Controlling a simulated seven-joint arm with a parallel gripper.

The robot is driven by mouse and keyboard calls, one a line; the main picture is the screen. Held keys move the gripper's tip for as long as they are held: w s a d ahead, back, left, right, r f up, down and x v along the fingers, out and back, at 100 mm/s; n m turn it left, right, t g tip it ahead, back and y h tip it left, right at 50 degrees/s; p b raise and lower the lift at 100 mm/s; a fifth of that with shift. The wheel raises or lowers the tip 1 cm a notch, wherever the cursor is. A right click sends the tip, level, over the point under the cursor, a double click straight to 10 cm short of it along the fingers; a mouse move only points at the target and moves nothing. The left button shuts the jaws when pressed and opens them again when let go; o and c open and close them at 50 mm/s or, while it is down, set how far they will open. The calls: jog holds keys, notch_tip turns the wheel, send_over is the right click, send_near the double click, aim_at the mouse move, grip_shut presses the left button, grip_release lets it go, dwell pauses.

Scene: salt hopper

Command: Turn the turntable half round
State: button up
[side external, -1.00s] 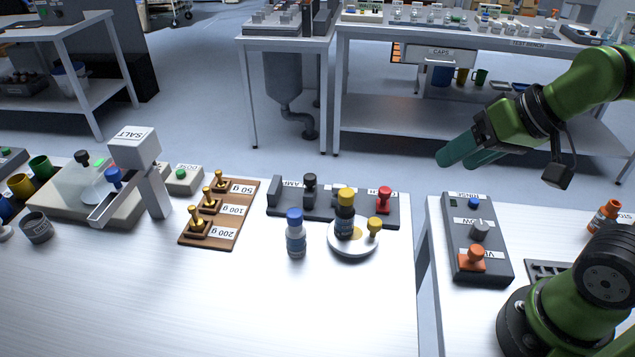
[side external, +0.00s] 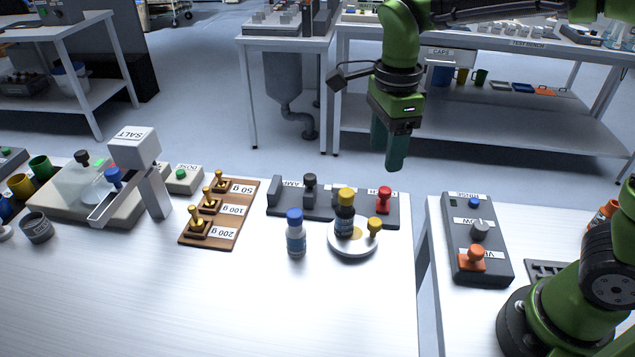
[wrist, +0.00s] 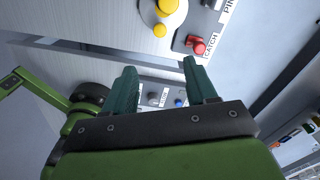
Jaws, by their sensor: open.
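The turntable (side external: 352,246) is a small round white disc on the bench. A dark bottle with a yellow cap (side external: 345,215) stands on it, and a yellow knob (side external: 374,227) sits at its right edge. In the wrist view the turntable (wrist: 150,14) is cut by the top edge, with the yellow knob (wrist: 159,30) at its rim. My gripper (side external: 391,168) points down in the air, above and to the right of the turntable, touching nothing. In the wrist view its two teal fingers (wrist: 160,78) are apart with nothing held between them.
A grey panel with a red knob (side external: 384,200) lies behind the turntable. A control box with an orange knob (side external: 471,258) is on the right bench, across a gap.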

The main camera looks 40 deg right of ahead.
aim_at(375, 222)
notch_tip(375, 222, down, 17)
jog(key=shift+r, duration=0.1)
dwell(0.3)
jog(key=shift+c, duration=0.2)
jog(key=c, duration=1)
